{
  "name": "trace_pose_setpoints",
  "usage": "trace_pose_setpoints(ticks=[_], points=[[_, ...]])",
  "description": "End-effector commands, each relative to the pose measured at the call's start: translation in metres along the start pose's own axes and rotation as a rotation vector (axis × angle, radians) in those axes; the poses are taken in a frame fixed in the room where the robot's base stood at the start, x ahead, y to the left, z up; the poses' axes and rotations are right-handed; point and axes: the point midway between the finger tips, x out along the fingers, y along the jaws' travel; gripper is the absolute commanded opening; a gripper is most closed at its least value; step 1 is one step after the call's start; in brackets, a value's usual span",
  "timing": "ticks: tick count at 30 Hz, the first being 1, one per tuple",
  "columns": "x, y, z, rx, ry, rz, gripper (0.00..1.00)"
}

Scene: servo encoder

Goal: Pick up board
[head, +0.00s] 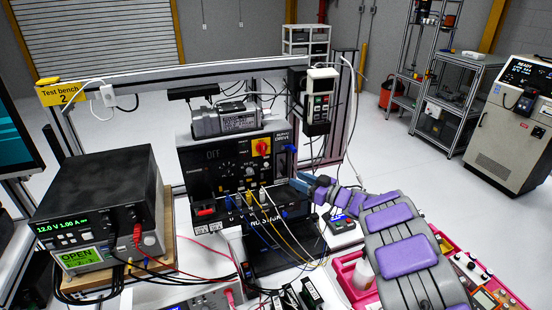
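My gripper (305,183) is at the end of my grey and purple arm, which reaches in from the lower right. It is close to the lower right edge of the black servo drive unit (222,172). The fingers are small and seen from behind, so I cannot tell whether they are open, shut or touching the unit. The servo drive has a red and yellow knob, a dial and several plugged cables on its front. A grey motor (226,119) sits on top of it. I cannot pick out a board for certain; cables and my arm cover part of the bench.
A black power supply (98,205) stands at the left with red and black leads. Blue and yellow cables (268,225) hang in front of the drive. A control pendant (320,97) hangs above.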

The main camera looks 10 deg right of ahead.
Motion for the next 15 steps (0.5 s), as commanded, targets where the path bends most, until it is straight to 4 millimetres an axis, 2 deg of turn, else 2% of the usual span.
trace_pose_setpoints(ticks=[8, 15], points=[[0.01, 0.003, -0.001, 0.001, -0.001, 0.004, 0.39], [0.036, 0.005, -0.005, 0.003, 0.001, 0.002, 0.39]])
